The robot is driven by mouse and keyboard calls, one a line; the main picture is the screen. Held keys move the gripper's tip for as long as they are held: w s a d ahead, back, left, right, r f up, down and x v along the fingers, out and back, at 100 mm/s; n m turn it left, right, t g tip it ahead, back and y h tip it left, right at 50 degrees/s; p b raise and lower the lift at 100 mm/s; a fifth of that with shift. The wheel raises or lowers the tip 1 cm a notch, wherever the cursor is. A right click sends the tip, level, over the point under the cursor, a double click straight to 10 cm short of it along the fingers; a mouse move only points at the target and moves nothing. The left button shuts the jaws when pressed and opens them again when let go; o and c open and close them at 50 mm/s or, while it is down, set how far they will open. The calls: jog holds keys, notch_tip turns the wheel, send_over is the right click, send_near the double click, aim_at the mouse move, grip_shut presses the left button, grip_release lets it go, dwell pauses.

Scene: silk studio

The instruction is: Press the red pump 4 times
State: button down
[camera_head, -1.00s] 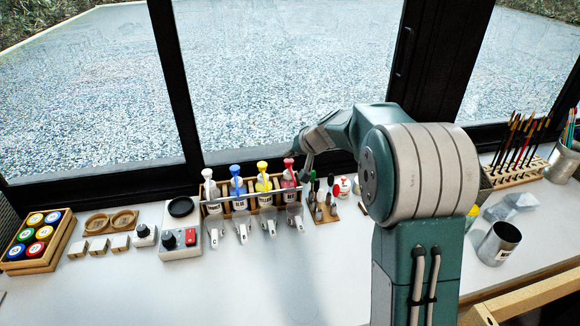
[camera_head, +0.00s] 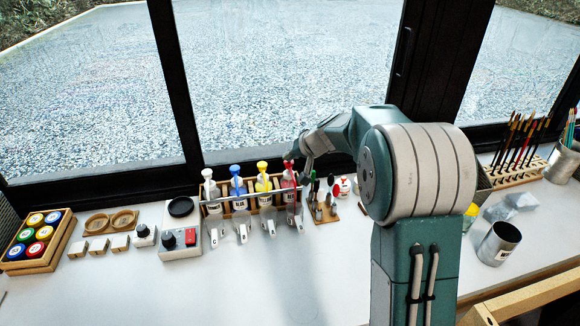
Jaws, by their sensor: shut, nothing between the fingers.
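The red pump bottle (camera_head: 289,191) stands at the right end of a wooden rack, beside the yellow (camera_head: 264,183), blue (camera_head: 238,186) and white (camera_head: 210,188) pump bottles. A spout with a small label hangs in front of each one. My gripper (camera_head: 291,161) is shut and empty, pointing down at the red pump's top. It partly hides the pump head, and I cannot tell whether the fingertips touch it.
A small wooden stand with tools (camera_head: 323,212) is close on the right. A metal cup (camera_head: 499,243) stands far right. The table front (camera_head: 270,290) is clear.

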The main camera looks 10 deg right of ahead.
jog(key=shift+f, duration=0.45)
dwell(0.3)
jog(key=shift+r, duration=1.35)
jog(key=shift+r, duration=3)
jog(key=shift+f, duration=3.1)
jog(key=shift+f, duration=0.1)
